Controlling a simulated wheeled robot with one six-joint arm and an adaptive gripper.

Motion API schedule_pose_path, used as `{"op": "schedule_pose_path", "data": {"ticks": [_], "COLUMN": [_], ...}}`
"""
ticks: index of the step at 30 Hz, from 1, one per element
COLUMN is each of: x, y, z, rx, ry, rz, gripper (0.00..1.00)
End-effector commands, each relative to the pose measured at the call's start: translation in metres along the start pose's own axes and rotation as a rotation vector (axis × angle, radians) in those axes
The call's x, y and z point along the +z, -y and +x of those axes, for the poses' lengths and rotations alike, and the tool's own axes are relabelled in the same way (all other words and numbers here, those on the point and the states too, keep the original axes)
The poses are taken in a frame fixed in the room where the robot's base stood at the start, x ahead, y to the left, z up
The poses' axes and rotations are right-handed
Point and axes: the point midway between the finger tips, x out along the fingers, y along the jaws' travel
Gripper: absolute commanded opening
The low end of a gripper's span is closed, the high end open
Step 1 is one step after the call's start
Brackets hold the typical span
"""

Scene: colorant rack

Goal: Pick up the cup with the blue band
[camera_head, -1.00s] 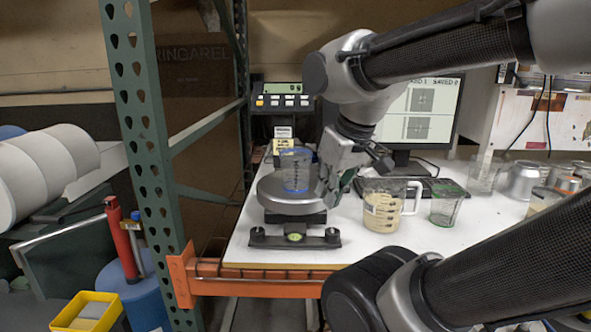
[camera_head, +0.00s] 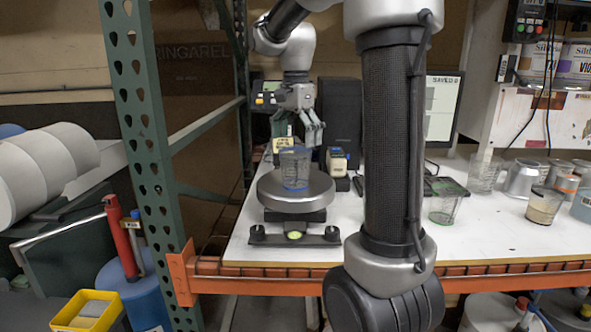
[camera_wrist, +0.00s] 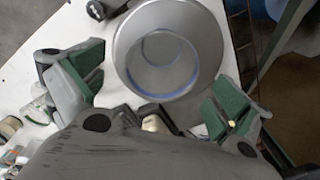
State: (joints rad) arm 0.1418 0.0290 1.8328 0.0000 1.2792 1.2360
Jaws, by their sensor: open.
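The clear cup with the blue band (camera_head: 295,170) stands upright and looks empty on the round grey scale pan (camera_head: 318,192). In the wrist view I look down into the cup (camera_wrist: 163,66), a circle with a blue rim on the pan (camera_wrist: 128,20). My gripper (camera_head: 299,128) is above and slightly behind the cup in the head view, pointing down. In the wrist view my gripper (camera_wrist: 158,88) has its green-padded fingers wide apart, one on each side of the cup and clear of it. Nothing is between the fingers.
A cup with a green band (camera_head: 445,204) and a cup with tan contents (camera_head: 544,206) stand to the right on the white table (camera_head: 480,238). A small bottle (camera_head: 337,162) is right behind the scale. A green rack post (camera_head: 150,140) rises at left. My arm blocks the table's middle.

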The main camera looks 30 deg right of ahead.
Motion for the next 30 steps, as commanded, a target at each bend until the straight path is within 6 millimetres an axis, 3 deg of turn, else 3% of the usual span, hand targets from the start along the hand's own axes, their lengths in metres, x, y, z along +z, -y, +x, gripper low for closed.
{"op": "schedule_pose_path", "data": {"ticks": [15, 23, 24, 28, 30], "x": [-0.002, -0.002, -0.002, -0.002, -0.002], "y": [0.003, 0.003, 0.003, 0.003, 0.003], "z": [0.069, 0.075, 0.075, 0.075, 0.075], "rx": [0.003, 0.001, 0.001, 0.001, 0.001], "ry": [0.001, 0.0, 0.0, 0.0, 0.0], "rz": [0.002, 0.001, 0.001, 0.001, 0.001], "gripper": [1.0, 1.0, 0.98, 0.75, 0.7]}}
